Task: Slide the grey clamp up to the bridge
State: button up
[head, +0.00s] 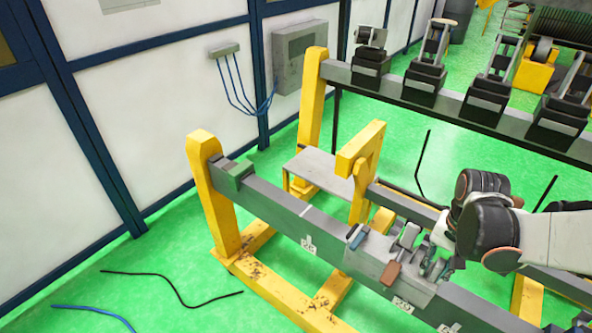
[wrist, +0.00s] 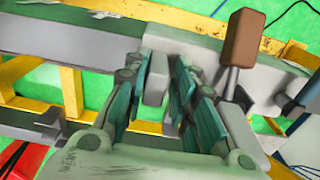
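The grey clamp (head: 385,262) sits on the long grey rail in the head view, with a brown-handled lever and other levers on top. The brown handle (wrist: 242,38) stands right of my fingers in the wrist view. My gripper (head: 432,266) is low over the clamp's right part. In the wrist view its teal fingers (wrist: 160,82) stand apart on either side of a grey upright block (wrist: 156,80). The block is close to the left finger; contact is unclear. The yellow bridge (head: 361,150) stands behind the rail, up and left of the clamp.
A blue-handled tool (head: 356,236) lies at the clamp's left end. A second rail (head: 455,105) carries several black clamps.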

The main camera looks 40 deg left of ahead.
send_near(383, 250)
jog(key=shift+f+b, duration=0.3)
jog(key=shift+f, duration=2.4)
jog(key=shift+a, duration=8.1)
jog(key=shift+a+p, duration=0.4)
jog(key=shift+a, duration=5.95)
jog(key=shift+d, duration=0.25)
jog(key=shift+o, duration=0.6)
